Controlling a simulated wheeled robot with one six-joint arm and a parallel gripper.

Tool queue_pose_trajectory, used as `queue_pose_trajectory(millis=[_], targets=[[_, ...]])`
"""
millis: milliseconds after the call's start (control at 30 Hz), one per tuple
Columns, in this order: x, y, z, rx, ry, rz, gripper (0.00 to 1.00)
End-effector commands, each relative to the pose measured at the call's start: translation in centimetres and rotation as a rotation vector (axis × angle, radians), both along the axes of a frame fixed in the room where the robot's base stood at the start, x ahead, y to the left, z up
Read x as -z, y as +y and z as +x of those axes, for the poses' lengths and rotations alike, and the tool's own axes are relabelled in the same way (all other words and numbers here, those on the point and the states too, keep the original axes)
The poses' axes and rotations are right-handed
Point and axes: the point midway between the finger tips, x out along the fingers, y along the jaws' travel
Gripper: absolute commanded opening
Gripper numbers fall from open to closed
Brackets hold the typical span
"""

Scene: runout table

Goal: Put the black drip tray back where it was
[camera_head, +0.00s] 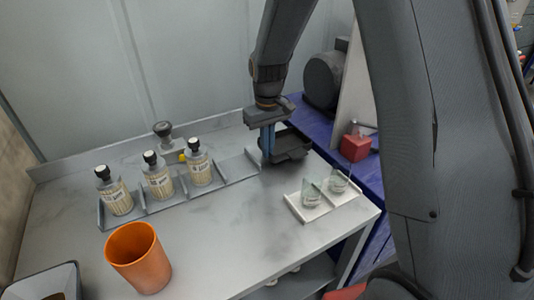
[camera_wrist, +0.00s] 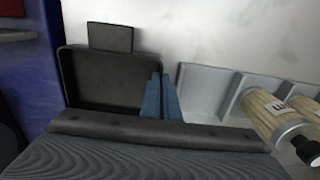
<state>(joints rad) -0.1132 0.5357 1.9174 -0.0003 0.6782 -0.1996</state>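The black drip tray (camera_head: 290,150) is at the back right of the grey table, close to its edge; in the wrist view (camera_wrist: 105,80) its hollow inside and a raised tab at one end show. My gripper (camera_head: 268,155) points down at the tray's left side. In the wrist view its blue fingers (camera_wrist: 160,80) are close together at the tray's side wall, which runs in between their tips, so they look shut on it. I cannot tell whether the tray's underside touches the table.
A grey divided rack (camera_head: 165,200) left of the tray holds three labelled bottles (camera_head: 158,175); its right-hand bay is empty. A small white tray (camera_head: 318,208) with two glasses (camera_head: 312,193) stands in front. An orange cup (camera_head: 138,257) is at front left. The table's middle is clear.

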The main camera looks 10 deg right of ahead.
Motion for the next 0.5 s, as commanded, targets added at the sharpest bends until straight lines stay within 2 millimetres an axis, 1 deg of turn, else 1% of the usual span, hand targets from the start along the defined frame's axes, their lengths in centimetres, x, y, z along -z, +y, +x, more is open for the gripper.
queue_pose_trajectory(millis=[100, 167, 500], targets=[[1.8, 0.0, -0.2, -0.001, 0.005, -0.001, 0.00], [2.4, 0.0, -0.1, -0.001, 0.003, 0.000, 0.00], [2.8, 0.1, 0.0, -0.001, 0.001, 0.000, 0.00]])
